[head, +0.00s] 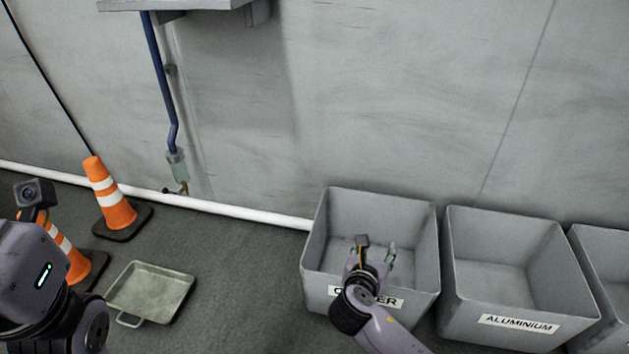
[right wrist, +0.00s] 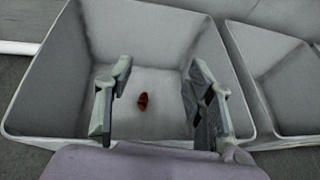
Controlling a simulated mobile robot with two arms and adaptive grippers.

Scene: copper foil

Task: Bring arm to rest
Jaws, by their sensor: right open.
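My right gripper (head: 374,254) is over the grey bin labelled for copper (head: 333,212), its arm partly covering the label. In the right wrist view the same gripper (right wrist: 160,105) is open, with its two fingers well apart and nothing between them. A small reddish-brown piece, likely the copper foil (right wrist: 143,101), lies on the floor of the bin (right wrist: 50,95), apart from the fingers. The piece is hidden in the head view. Part of my left arm shows at the lower left; its gripper fingers are not visible.
A bin labelled ALUMINIUM (head: 505,230) stands to the right, with another bin (head: 604,262) at the edge. A shallow metal tray (head: 165,283) lies on the floor at left. Orange cones (head: 118,212) stand near the wall. Floor between tray and copper bin is clear.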

